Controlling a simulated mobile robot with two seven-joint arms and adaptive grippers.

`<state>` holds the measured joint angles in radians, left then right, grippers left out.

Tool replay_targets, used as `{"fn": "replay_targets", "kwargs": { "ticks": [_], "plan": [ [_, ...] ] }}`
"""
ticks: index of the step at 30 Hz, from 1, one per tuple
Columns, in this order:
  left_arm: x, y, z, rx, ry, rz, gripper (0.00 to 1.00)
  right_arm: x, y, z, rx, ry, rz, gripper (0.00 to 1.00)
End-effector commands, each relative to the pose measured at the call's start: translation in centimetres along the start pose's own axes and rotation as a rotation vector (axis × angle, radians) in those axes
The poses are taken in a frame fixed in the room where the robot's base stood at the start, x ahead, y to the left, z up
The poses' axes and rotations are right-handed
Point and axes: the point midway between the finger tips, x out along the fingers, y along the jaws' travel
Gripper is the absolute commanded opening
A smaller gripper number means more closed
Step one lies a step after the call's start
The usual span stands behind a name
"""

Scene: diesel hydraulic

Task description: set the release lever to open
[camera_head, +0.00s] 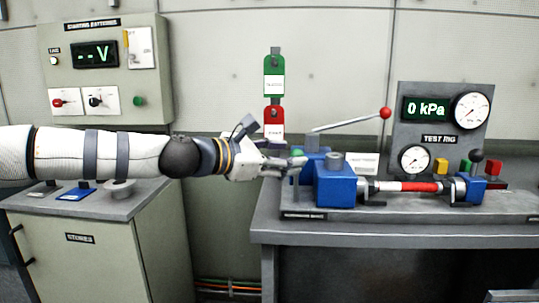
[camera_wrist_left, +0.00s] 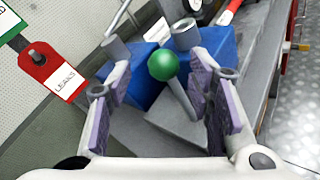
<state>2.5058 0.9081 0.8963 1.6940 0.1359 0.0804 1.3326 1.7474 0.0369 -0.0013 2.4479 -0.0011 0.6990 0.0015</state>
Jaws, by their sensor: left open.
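A short lever with a green ball knob (camera_wrist_left: 163,66) and a grey stem stands by the blue hydraulic blocks (camera_wrist_left: 150,62) on the bench; I take it as the release lever. Its stem leans in the left wrist view. My left gripper (camera_head: 299,166) reaches in from the left at the near-left end of the blue pump body (camera_head: 335,185). In the left wrist view its fingers (camera_wrist_left: 165,95) are open, one on each side of the lever, with gaps to both sides of the knob. My right gripper is not in view.
A long pump handle with a red knob (camera_head: 385,113) rises above the blue blocks. The gauge panel (camera_head: 440,125) reads 0 kPa. Green and red tags (camera_head: 274,125) hang behind the gripper. A grey cabinet (camera_head: 100,245) stands left, with a gap before the bench (camera_head: 400,230).

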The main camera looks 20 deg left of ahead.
Motion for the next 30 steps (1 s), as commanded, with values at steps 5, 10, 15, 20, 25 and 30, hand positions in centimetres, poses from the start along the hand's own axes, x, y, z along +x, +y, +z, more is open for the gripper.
{"fn": "replay_targets", "kwargs": {
  "ticks": [5, 10, 15, 20, 25, 30],
  "plan": [
    [-5.2, 0.2, 0.3, 0.002, -0.006, 0.006, 0.47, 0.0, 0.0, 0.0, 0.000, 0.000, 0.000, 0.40],
    [-7.8, 0.2, 0.2, 0.002, -0.003, 0.004, 0.47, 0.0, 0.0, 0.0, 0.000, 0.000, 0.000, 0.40],
    [-8.6, 0.1, 0.1, 0.001, -0.002, 0.003, 0.47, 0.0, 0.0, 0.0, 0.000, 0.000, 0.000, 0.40],
    [-8.6, 0.1, 0.1, 0.001, -0.002, 0.003, 0.47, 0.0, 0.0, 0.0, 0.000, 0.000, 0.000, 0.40],
    [-8.6, 0.1, 0.1, 0.001, -0.002, 0.003, 0.47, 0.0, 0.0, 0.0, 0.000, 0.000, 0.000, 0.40],
    [-8.6, 0.1, 0.1, 0.001, -0.002, 0.003, 0.47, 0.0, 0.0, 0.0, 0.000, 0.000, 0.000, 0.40]
  ]
}}
